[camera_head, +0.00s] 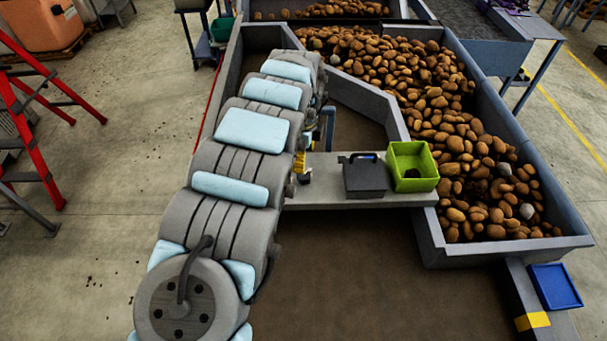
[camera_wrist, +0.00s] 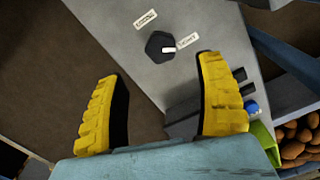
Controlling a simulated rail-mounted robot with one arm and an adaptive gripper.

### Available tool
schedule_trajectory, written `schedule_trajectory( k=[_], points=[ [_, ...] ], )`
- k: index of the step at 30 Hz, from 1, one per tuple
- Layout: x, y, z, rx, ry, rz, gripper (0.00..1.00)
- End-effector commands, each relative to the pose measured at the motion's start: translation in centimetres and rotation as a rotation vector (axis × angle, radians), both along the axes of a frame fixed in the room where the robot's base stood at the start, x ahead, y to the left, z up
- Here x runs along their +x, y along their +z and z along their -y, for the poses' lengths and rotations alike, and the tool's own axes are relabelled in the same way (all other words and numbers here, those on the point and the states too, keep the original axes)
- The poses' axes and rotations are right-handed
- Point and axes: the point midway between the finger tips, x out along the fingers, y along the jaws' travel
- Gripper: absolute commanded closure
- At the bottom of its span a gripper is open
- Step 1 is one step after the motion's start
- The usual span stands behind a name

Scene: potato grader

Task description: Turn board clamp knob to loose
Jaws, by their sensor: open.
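The board clamp knob (camera_wrist: 157,47) is a dark, many-sided knob on a grey board (camera_wrist: 185,20) in the wrist view. Its white pointer points right, towards the small white label that seems to read TIGHT (camera_wrist: 187,40). Another white label, seemingly LOOSE (camera_wrist: 145,19), lies above and left of the knob. My gripper (camera_wrist: 160,68) is open, with a yellow finger on each side of the picture. The knob shows beyond the fingertips, between them, and nothing is held. In the head view my arm hides the knob and most of my gripper.
On the board in the head view stand a dark grey box (camera_head: 364,178) and a green bin (camera_head: 411,166), right of my gripper. Potatoes (camera_head: 440,130) fill the trough (camera_head: 510,125) behind. A blue tray (camera_head: 555,286) lies at lower right. Brown belt (camera_head: 370,280) lies open in front.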

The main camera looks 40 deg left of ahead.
Motion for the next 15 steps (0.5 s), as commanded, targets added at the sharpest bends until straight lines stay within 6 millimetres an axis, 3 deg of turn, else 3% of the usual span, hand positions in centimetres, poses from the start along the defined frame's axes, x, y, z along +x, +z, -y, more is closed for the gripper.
schedule_trajectory(
  k=[15],
  points=[
    [0.0, -5.5, 0.1, -0.003, 0.0, -0.001, 0.29]
  ],
)
